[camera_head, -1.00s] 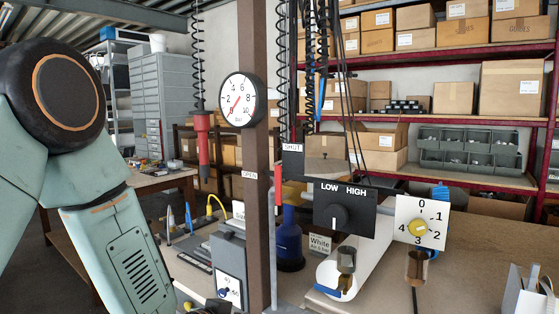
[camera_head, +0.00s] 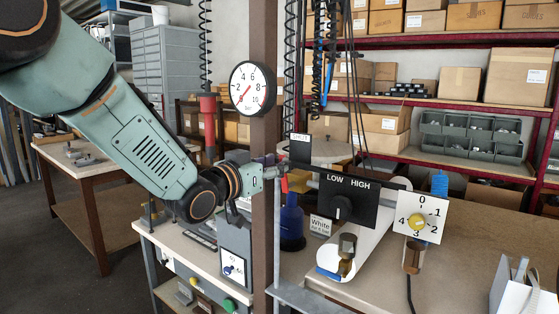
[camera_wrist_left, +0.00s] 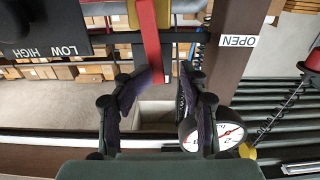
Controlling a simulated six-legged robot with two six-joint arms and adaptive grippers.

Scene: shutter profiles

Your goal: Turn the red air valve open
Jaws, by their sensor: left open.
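The red lever of the air valve (camera_wrist_left: 152,45) hangs from a yellow fitting (camera_wrist_left: 141,14) in the left wrist view, its free end between my open fingers and close to the left-hand one. I cannot tell whether they touch. In the head view a small piece of the red lever (camera_head: 284,184) shows just right of the brown post. My left gripper (camera_head: 281,167) reaches across the post to the lever; in the left wrist view the gripper (camera_wrist_left: 169,84) is open, nothing clamped. An OPEN label (camera_wrist_left: 238,41) is on the post and a SHUT label (camera_head: 300,138) on a dark plate.
The brown post (camera_head: 264,120) carries a round gauge (camera_head: 252,88) near my left arm. A black LOW/HIGH switch box (camera_head: 347,202) and a white dial plate (camera_head: 419,219) stand right of the valve. A blue bottle (camera_head: 292,225) stands below it.

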